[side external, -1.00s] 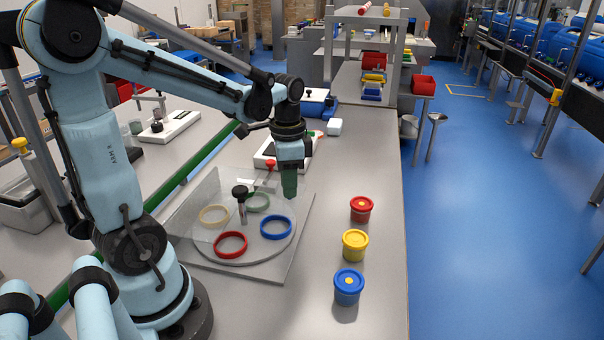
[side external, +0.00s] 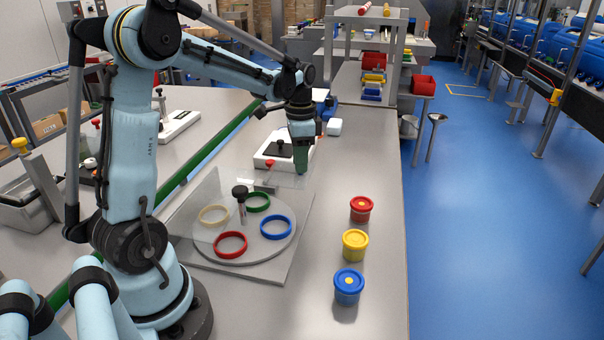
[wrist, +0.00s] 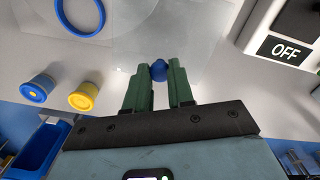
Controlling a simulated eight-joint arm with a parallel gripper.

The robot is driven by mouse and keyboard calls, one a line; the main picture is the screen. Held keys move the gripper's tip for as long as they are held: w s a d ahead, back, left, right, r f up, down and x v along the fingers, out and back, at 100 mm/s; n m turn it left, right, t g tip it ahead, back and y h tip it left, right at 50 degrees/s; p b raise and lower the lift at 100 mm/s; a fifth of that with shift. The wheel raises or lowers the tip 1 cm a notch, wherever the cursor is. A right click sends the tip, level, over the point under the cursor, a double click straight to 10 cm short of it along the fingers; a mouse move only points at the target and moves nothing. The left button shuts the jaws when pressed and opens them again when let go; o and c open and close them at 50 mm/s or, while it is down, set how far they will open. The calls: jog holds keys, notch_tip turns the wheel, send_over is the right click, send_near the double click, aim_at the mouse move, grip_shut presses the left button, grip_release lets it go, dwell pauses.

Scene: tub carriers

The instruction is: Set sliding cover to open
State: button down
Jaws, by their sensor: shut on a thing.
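My gripper (side external: 301,158) is low over the back right corner of the turntable plate. In the wrist view its green fingers (wrist: 158,80) are shut on a blue knob (wrist: 158,70). The knob appears to belong to the clear sliding cover (side external: 284,181), a see-through sheet at the back of the plate; its edges are faint. The round turntable (side external: 243,236) carries a red ring (side external: 230,245), a blue ring (side external: 276,227), a green ring (side external: 258,202) and a beige ring (side external: 213,215). How far the cover overlaps the turntable is hard to tell.
A dark knob on a post (side external: 240,192) stands at the turntable. Red (side external: 361,209), yellow (side external: 355,245) and blue (side external: 349,287) tubs stand in a row to the right. A white device (side external: 270,155) is behind; its label reads OFF (wrist: 286,51) in the wrist view.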

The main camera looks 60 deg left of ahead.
jog(key=c, duration=1)
grip_release()
jog(key=shift+w+a, duration=0.15)
jog(key=shift+o, duration=0.2)
jog(key=shift+r, duration=0.1)
notch_tip(320, 180, up, 12)
jog(key=s+d+f+n+t, duration=0.2)
jog(key=s+d+f+t, duration=0.1)
jog(key=d, duration=0.6)
jog(key=s+d+f+n+t, duration=0.2)
jog(key=s+d+f+t, duration=0.2)
jog(key=d, duration=0.4)
jog(key=shift+s+d+f+n, duration=0.3)
jog(key=shift+s+d+f, duration=0.1)
jog(key=shift+s+f, duration=0.4)
